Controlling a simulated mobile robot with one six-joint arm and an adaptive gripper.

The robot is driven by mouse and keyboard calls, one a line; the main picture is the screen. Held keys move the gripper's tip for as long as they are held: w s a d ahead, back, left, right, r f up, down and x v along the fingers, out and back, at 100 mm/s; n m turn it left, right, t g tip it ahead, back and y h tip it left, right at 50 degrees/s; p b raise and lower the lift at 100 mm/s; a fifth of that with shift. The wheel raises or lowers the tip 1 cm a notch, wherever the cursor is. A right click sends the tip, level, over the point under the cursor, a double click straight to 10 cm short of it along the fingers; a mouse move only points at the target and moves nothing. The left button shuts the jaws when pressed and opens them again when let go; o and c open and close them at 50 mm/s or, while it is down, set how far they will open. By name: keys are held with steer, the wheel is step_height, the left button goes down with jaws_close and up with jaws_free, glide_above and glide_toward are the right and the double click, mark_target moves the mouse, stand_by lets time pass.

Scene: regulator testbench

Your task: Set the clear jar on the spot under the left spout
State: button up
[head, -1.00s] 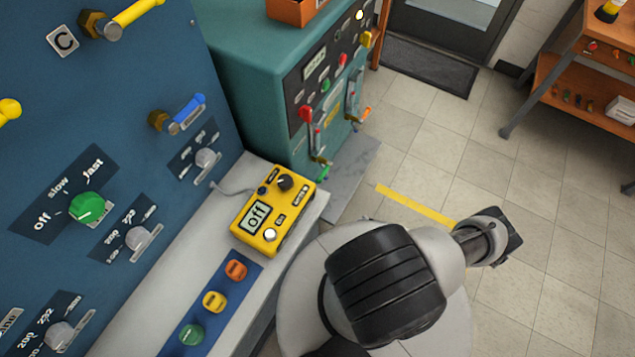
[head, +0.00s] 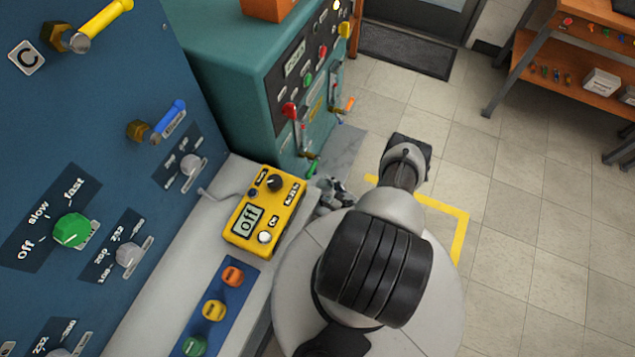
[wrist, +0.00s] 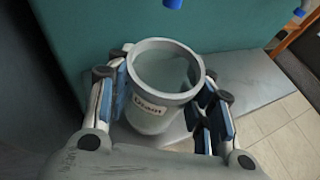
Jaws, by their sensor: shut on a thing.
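The clear jar (wrist: 158,112) is in the wrist view, open at the top with a grey rim and a small pale label I cannot read clearly. My gripper (wrist: 165,97) is shut on it, with blue-padded fingers on its left and right sides. The jar looks slightly tilted in the wrist view. Two blue tips, perhaps spouts, show at the top edge, a left one (wrist: 173,4) and a right one (wrist: 299,12). The spot under the left spout cannot be made out. In the head view my gripper (head: 335,194) is mostly hidden behind my arm, and the jar is not clear.
A teal cabinet (head: 225,70) with levers stands beyond a grey slab (wrist: 245,85). A yellow meter (head: 265,212) reading off lies on the bench beside a blue panel (head: 70,150). Floor with yellow tape (head: 440,207) is open at the right.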

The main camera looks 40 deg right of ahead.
mark_target(320, 183)
steer(key=w, duration=0.3)
steer(key=shift+w+d+b, duration=0.1)
steer(key=shift+w+b, duration=0.1)
steer(key=shift+b, duration=0.2)
steer(key=shift+w+f+b, duration=0.35)
steer(key=shift+f+b, duration=0.15)
steer(key=shift+f, duration=0.25)
steer(key=shift+d, duration=0.1)
steer(key=shift+f, duration=0.15)
steer(key=o, duration=1.2)
